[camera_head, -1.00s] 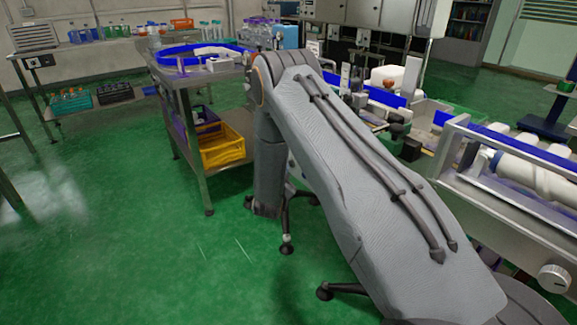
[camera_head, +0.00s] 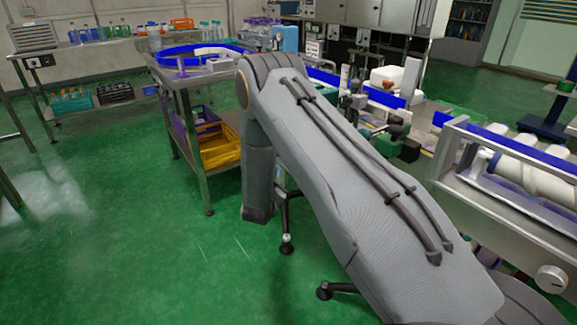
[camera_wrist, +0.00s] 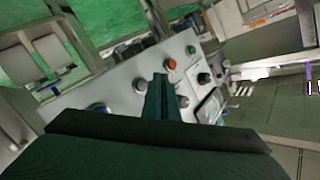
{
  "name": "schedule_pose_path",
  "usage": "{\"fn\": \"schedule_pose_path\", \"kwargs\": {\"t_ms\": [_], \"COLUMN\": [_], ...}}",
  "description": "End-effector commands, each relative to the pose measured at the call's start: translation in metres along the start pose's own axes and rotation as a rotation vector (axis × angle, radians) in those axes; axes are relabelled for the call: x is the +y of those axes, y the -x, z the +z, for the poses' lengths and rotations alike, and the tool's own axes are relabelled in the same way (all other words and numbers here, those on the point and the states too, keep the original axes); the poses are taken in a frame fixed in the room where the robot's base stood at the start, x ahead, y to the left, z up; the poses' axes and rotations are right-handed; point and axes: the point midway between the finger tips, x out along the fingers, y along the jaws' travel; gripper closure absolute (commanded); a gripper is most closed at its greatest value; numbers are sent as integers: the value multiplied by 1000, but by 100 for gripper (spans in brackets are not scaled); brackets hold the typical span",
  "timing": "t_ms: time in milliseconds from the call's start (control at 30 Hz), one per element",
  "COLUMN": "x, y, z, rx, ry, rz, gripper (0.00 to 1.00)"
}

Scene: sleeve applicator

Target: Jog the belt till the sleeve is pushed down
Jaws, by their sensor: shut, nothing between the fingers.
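In the wrist view my gripper (camera_wrist: 160,80) is shut and empty, its dark fingers pointing over a light grey control panel (camera_wrist: 124,72). An orange-red button (camera_wrist: 172,64) sits just beyond the fingertips. A green button (camera_wrist: 191,49) is farther up and right, and a black knob (camera_wrist: 204,78) is to the right. Whether the fingertips touch the panel I cannot tell. In the head view my arm hides the gripper and part of the belt line. White bottles (camera_head: 525,180) lie in the railed machine (camera_head: 455,150) at the right. I cannot make out the sleeve.
A steel table (camera_head: 180,78) with a blue-rimmed ring (camera_head: 185,60) stands left of my arm, a yellow crate (camera_head: 218,150) on its lower shelf. A white container (camera_head: 395,80) stands behind the arm. Green floor (camera_head: 120,240) is open at the left.

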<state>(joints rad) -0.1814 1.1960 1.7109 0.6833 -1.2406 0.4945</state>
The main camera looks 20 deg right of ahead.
Motion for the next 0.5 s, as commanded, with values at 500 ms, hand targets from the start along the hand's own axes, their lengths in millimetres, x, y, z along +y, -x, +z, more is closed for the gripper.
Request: {"fn": "schedule_pose_path", "kwargs": {"t_ms": [500], "x": [-14], "y": [20], "z": [14], "rx": [1], "ry": [0], "rz": [0], "gripper": [100]}}
